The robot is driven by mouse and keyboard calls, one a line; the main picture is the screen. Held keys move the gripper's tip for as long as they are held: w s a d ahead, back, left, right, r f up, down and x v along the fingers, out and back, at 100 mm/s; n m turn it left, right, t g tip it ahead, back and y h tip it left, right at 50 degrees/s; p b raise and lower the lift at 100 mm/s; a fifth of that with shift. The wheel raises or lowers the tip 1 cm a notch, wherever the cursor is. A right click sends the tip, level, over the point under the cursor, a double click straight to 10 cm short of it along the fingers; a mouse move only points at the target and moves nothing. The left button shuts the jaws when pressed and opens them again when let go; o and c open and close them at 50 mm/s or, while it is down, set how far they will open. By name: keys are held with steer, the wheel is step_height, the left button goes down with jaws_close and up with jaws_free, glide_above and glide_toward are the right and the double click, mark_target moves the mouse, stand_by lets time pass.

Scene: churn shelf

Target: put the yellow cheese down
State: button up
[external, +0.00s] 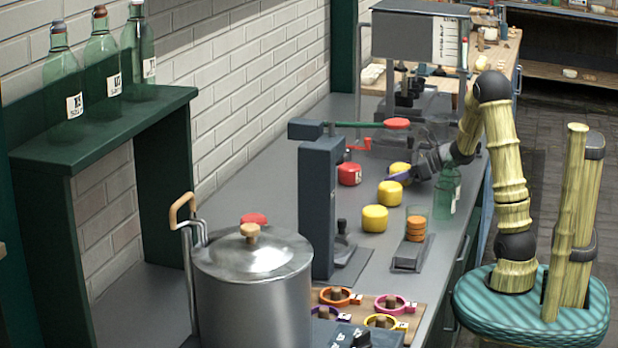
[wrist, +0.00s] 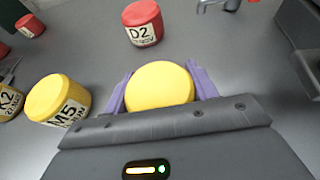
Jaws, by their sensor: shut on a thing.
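My gripper (wrist: 160,92) has its purple fingers shut on a yellow cheese (wrist: 158,84), one finger on each side of it. In the external view, the held cheese (external: 400,169) shows at my gripper (external: 408,173), over the counter and behind two other yellow cheeses. Its underside is hidden, so I cannot tell whether it touches the counter. One yellow cheese (external: 390,193) stands just in front of it, and another yellow cheese (external: 374,218) stands nearer. In the wrist view, these are at the left, one labelled M5 (wrist: 57,99).
A red cheese (external: 349,174) labelled D2 in the wrist view (wrist: 142,22) stands close by. A green bottle (external: 447,188) and a glass with orange pieces (external: 416,222) stand right. A dark post (external: 319,205) and steel pot (external: 253,290) are nearer. Grey counter (external: 262,188) is bare left.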

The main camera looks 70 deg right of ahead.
steer(key=o, duration=1.1)
steer(key=shift+r, duration=0.1)
steer(key=v, duration=1.2)
steer(key=shift+p, duration=0.3)
